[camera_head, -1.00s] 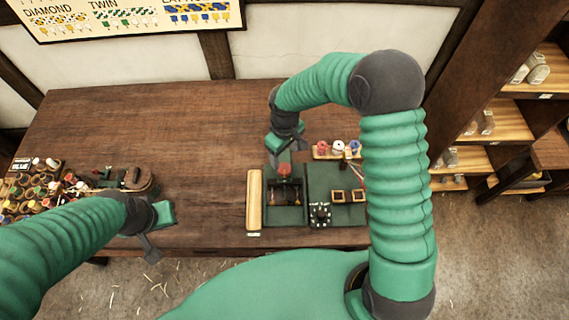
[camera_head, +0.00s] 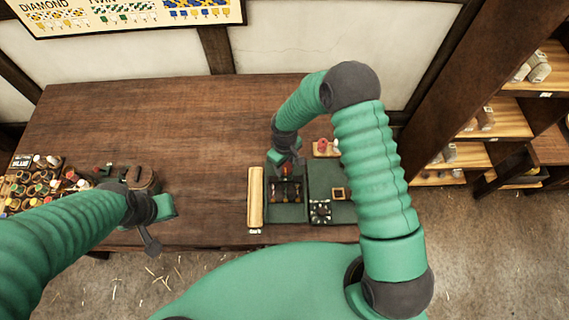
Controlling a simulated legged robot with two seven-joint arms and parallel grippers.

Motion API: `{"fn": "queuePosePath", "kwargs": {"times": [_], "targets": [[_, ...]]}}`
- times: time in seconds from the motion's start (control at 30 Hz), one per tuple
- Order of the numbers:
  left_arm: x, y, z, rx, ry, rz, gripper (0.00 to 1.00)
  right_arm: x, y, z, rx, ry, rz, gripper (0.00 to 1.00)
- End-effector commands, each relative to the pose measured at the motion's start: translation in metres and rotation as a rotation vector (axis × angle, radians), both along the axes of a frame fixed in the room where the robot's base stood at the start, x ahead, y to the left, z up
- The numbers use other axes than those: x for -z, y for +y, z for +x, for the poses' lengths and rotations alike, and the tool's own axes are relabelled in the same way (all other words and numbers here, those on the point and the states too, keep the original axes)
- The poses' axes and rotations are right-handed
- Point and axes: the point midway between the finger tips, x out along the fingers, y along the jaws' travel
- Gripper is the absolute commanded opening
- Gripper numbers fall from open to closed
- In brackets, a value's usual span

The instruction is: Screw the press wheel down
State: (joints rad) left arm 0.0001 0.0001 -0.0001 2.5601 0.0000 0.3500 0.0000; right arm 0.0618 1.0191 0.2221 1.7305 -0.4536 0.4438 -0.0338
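The press (camera_head: 286,192) is a small dark frame with a red part (camera_head: 285,170) at its top, on a dark green mat (camera_head: 288,214). The red part looks like the wheel, but it is small and partly hidden. My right gripper (camera_head: 287,160) points down right over the red part. Its fingers are too small and covered to tell open from shut, or whether they touch the wheel. My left gripper (camera_head: 155,233) hangs over the table's front edge at the left, away from the press; its finger gap is unclear.
A light wooden bar (camera_head: 255,197) lies left of the mat. A black round piece with pale dots (camera_head: 320,210) and a small wooden frame (camera_head: 339,193) lie to the right. A spool rack (camera_head: 322,148) stands behind. The table's middle (camera_head: 195,150) is clear.

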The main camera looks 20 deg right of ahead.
Motion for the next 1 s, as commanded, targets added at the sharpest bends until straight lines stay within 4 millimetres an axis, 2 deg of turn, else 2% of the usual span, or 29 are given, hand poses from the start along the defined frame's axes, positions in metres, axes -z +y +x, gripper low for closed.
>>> {"fn": "queuePosePath", "kwargs": {"times": [0.03, 0.2, 0.23, 0.67, 1.0], "targets": [[0.000, 0.000, 0.000, 0.000, 0.000, 0.000, 0.00, 0.000, 0.001, 0.000, 0.000, -0.003, 0.001, 0.29], [0.000, 0.000, 0.000, 0.000, 0.000, 0.000, 0.00, -0.001, 0.001, 0.000, -0.001, -0.003, 0.001, 0.06], [0.000, 0.000, 0.000, 0.000, 0.000, 0.000, 0.00, -0.001, 0.001, 0.000, -0.001, -0.003, 0.001, 0.04], [0.008, 0.000, 0.000, 0.000, 0.000, 0.000, 0.00, 0.000, -0.001, -0.001, 0.095, -0.002, -0.003, 0.04], [0.026, 0.000, 0.000, 0.000, 0.000, 0.000, 0.00, 0.001, 0.000, -0.001, 0.370, -0.003, -0.004, 0.04]]}}
